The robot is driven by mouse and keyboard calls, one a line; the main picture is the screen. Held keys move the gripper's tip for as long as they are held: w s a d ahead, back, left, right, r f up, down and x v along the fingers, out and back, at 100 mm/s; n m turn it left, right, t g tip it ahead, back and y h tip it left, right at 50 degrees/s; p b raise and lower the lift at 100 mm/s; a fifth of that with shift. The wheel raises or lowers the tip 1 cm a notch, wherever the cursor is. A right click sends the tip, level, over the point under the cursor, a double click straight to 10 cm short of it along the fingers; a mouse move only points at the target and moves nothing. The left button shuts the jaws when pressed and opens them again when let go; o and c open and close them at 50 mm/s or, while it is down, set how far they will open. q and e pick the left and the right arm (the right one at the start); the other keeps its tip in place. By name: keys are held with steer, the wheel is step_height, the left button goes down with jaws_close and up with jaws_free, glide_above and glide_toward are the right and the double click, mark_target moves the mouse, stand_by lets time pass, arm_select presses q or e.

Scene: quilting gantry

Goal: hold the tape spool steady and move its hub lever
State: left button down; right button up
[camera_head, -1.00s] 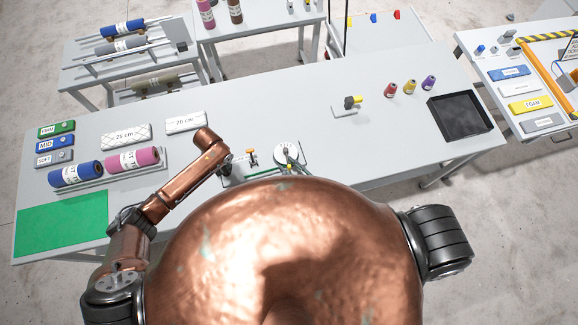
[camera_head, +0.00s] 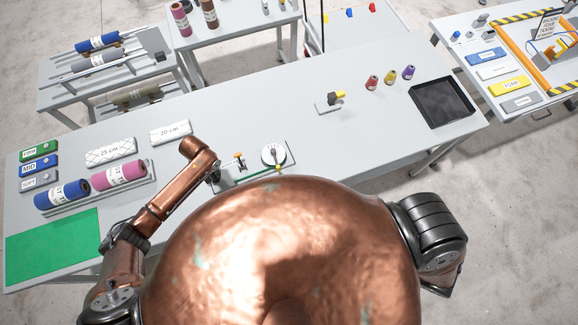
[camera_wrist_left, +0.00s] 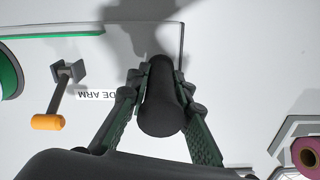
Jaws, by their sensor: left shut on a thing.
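The tape spool (camera_head: 273,154) is a white round disc with a dark pointer on a pale base plate at the table's near edge. Part of its green rim shows at the left edge of the left wrist view (camera_wrist_left: 8,75). A small guide arm with an orange handle (camera_head: 239,158) stands left of the disc; its handle also shows in the left wrist view (camera_wrist_left: 48,122). My left gripper (camera_head: 215,181) is at the plate's left end. In the wrist view its green-padded fingers (camera_wrist_left: 166,78) are shut on a black rounded post (camera_wrist_left: 160,105). My right gripper is not in view.
Blue and pink rolls (camera_head: 118,174) lie on a rack at the left, near a green mat (camera_head: 52,248). A black tray (camera_head: 441,103) and several small coloured spools (camera_head: 390,76) stand at the right. The table's middle is clear. My copper body hides its near edge.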

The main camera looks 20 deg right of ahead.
arm_select(q)
steer(key=shift+s+f, duration=0.3)
steer(key=c, duration=2.2)
jaws_free()
steer(key=o, duration=0.6)
steer(key=shift+w+r, duration=0.15)
steer(key=shift+w, duration=0.1)
steer(key=shift+r, duration=0.15)
